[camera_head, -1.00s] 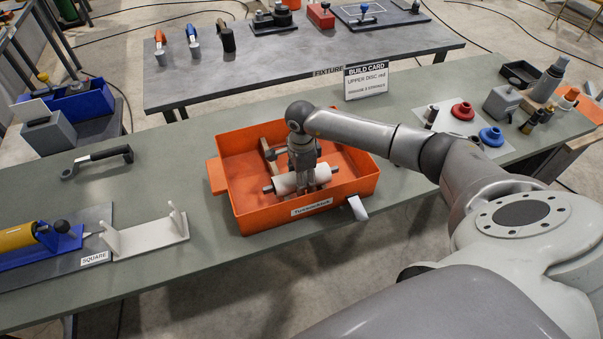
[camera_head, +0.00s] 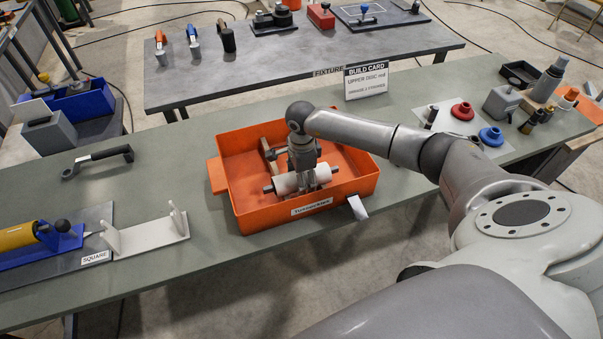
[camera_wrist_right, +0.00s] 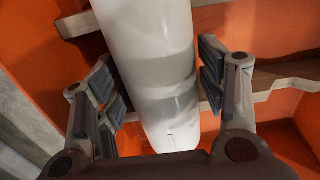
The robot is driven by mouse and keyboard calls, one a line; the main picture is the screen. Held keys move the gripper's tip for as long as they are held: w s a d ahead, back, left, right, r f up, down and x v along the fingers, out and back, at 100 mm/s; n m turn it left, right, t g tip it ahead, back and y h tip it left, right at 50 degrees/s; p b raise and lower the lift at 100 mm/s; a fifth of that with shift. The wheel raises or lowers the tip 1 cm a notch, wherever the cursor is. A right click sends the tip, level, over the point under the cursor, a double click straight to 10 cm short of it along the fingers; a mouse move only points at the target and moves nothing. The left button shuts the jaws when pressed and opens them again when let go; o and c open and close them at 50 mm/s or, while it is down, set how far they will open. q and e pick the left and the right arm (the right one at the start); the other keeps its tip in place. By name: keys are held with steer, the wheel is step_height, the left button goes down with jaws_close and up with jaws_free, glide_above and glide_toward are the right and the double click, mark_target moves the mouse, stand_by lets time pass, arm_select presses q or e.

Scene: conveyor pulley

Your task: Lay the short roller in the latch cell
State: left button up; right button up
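The white short roller (camera_head: 283,183) with dark shaft ends lies in the orange bin (camera_head: 262,222). My right gripper (camera_head: 308,182) points down over it inside the bin. In the right wrist view the fingers (camera_wrist_right: 160,85) are open, one on each side of the white roller (camera_wrist_right: 150,50), with a gap visible on each side. My left gripper is not in view. A white bracket with two uprights (camera_head: 148,237) stands empty on the left of the bench. No label marks a latch cell, so I cannot tell which thing it is.
A blue stand holding a yellow roller (camera_head: 18,237) is at the far left, beside a "SQUARE" label (camera_head: 95,257). A black-handled tool (camera_head: 97,160) lies behind. The build card (camera_head: 367,80) stands behind the bin.

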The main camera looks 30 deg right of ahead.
steer(key=shift+r+p, duration=0.9)
steer(key=shift+r, duration=0.8)
steer(key=shift+o, duration=0.3)
steer(key=o, duration=0.5)
steer(key=shift+s+f, duration=0.1)
stand_by(0.3)
